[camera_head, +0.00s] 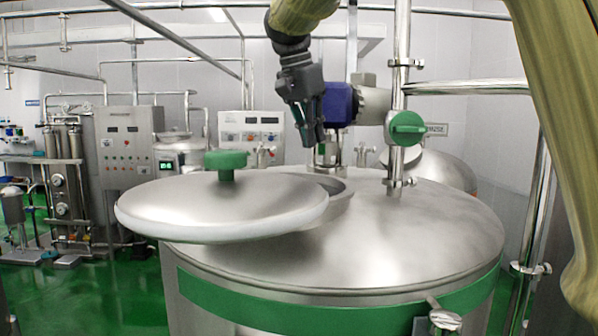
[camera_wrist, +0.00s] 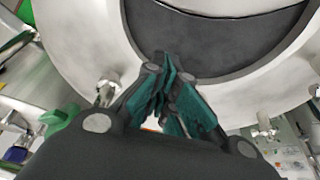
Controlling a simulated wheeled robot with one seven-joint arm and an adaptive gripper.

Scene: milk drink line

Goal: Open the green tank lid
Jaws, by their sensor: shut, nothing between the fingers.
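The tank lid (camera_head: 225,207) is a round steel disc with a white rim and a green knob (camera_head: 226,162) on top. It sits to the left of the tank opening (camera_head: 335,186), overhanging the tank's left edge and leaving part of the opening uncovered. The steel tank (camera_head: 400,230) has a green band around it. My gripper (camera_head: 312,138) is above the back of the tank, to the right of the knob and apart from it. In the wrist view, the fingers of my gripper (camera_wrist: 178,105) are shut and empty, with the dark opening (camera_wrist: 215,35) beyond them.
A green valve handle (camera_head: 407,128) on a vertical pipe stands right of my gripper. A blue motor (camera_head: 341,104) is just behind it. A control cabinet (camera_head: 126,146) and pipes stand at the back left. Green floor (camera_head: 120,290) is open at the left.

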